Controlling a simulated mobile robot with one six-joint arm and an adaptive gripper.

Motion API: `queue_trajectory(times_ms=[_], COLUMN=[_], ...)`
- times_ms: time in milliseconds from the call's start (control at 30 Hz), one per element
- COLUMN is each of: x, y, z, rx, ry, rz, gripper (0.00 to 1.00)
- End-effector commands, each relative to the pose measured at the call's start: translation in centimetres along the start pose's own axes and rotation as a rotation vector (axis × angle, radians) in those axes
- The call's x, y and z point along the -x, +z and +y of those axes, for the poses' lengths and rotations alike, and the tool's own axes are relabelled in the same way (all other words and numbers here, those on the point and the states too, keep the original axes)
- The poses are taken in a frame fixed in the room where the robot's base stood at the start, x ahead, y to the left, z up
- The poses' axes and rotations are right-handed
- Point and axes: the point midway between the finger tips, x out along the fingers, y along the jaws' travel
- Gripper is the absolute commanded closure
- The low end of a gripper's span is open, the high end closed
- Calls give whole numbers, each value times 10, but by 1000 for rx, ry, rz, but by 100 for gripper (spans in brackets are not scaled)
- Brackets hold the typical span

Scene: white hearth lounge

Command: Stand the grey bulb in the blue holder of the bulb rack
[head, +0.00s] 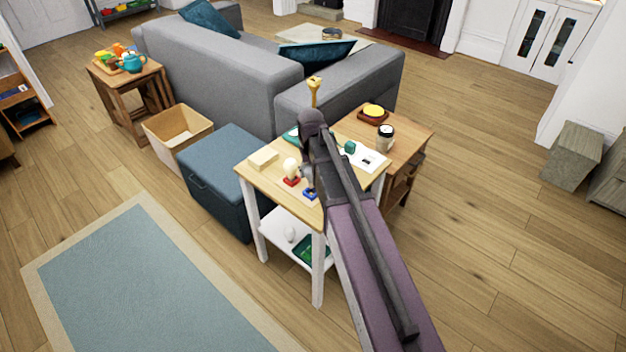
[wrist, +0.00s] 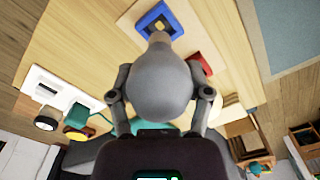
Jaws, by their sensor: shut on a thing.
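My gripper (wrist: 161,98) is shut on the grey bulb (wrist: 160,85), with one finger on each side of its round body. The bulb's narrow neck points to the blue holder (wrist: 148,24), a square frame on the side table. The neck overlaps the holder's edge in the wrist view; I cannot tell whether it touches. In the head view my gripper (head: 308,172) is partly hidden by my arm, close above the blue holder (head: 311,195). The red holder (head: 291,181) stands beside it with a cream bulb (head: 291,165) upright over it.
A cup (head: 385,138) stands on the wooden table behind. A blue ottoman (head: 215,190) is close at left.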

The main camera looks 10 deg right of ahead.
Motion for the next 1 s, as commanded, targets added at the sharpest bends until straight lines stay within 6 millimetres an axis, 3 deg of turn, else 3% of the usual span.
queue_trajectory(times_ms=[267,700,1000], x=[-5,-35,-35], y=[0,0,0], z=[0,0,0], rx=[0,1,1], ry=[0,0,0], rz=[0,0,0], gripper=[82,82,82])
